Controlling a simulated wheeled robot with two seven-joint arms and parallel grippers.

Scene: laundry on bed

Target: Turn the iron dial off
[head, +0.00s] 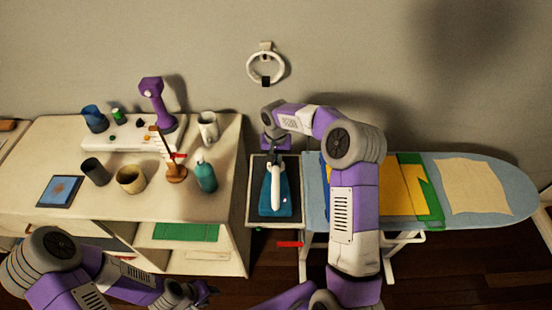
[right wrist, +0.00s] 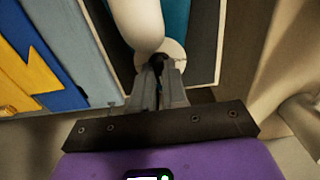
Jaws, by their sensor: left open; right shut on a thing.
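The iron has a blue body (head: 267,206) and a white handle (head: 276,185); it rests on a grey tray (head: 256,218) at the left end of the ironing board. In the right wrist view the white handle (right wrist: 138,22) and a pale round dial (right wrist: 177,56) show. My right gripper (head: 277,147) is at the far end of the iron. In the wrist view its fingertips (right wrist: 159,70) are closed around a small dark part at the dial. The dial's setting is hidden. My left gripper (head: 195,293) is low at the front, open and away from the iron.
A cabinet (head: 228,175) on the left holds cups, a teal bottle (head: 205,176) and a purple lamp-like object (head: 155,100). Folded clothes (head: 405,190) and a cream cloth (head: 472,185) lie on the ironing board (head: 520,205). A white ring (head: 250,68) hangs on the wall.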

